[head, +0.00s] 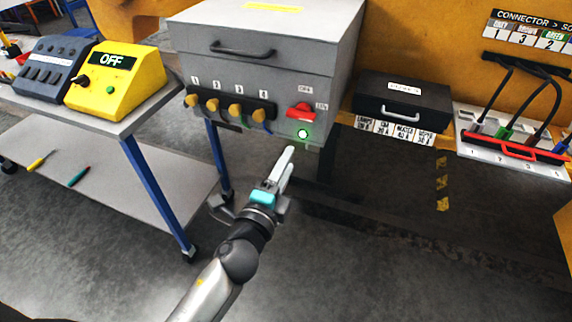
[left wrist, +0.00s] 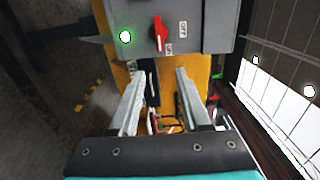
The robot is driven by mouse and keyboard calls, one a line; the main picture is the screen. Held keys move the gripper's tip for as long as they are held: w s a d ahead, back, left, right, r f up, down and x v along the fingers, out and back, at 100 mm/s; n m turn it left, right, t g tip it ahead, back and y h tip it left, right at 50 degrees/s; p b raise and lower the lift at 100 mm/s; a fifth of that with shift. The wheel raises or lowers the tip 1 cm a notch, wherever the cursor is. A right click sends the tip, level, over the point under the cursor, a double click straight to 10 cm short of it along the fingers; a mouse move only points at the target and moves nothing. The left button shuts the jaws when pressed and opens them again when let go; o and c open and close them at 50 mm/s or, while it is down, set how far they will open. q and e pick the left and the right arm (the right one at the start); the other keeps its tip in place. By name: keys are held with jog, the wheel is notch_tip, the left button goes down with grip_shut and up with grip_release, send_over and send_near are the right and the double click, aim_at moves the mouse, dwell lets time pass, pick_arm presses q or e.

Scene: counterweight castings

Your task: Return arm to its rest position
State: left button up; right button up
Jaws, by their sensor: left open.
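My left gripper (head: 286,165) is stretched forward in the head view, in front of and below a grey metal cabinet (head: 250,55). In the left wrist view its two fingers (left wrist: 158,95) are apart with nothing between them. The cabinet carries a red switch (head: 300,111) and a lit green lamp (head: 304,133). In the left wrist view the red switch (left wrist: 158,33) and green lamp (left wrist: 125,37) show beyond the fingertips, and the gripper is apart from them. My right gripper is not in view.
A cart (head: 150,110) at left bears a yellow box (head: 117,77) marked OFF and a dark switch box (head: 52,68). A black case (head: 403,103) and a cable rack (head: 510,150) are at right. Open floor (head: 370,255) lies right of my arm.

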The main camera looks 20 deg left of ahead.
pick_arm(q)
jog(key=s+f+n+g, duration=0.2)
jog(key=s+f+g, duration=0.1)
jog(key=f, duration=0.7)
jog(key=s+a+f+n+g, duration=0.1)
jog(key=s+f+n+g, duration=0.2)
jog(key=f, duration=0.7)
jog(key=s+f+n+g, duration=0.2)
jog(key=s+f, duration=0.2)
jog(key=f, duration=0.5)
jog(key=s+a+f+n+g, duration=0.1)
jog(key=s+f+n+g, duration=0.2)
jog(key=s+f, duration=0.3)
jog(key=s+a+f+n+g, duration=0.1)
jog(key=s+f+n+g, duration=0.2)
jog(key=s, duration=1.1)
jog(key=s+a+f+n+g, duration=0.1)
jog(key=s+f+n+g, duration=0.2)
jog(key=s+f, duration=0.6)
jog(key=shift+s+f+y, duration=0.15)
jog(key=shift+s+y, duration=0.15)
jog(key=shift+s, duration=0.25)
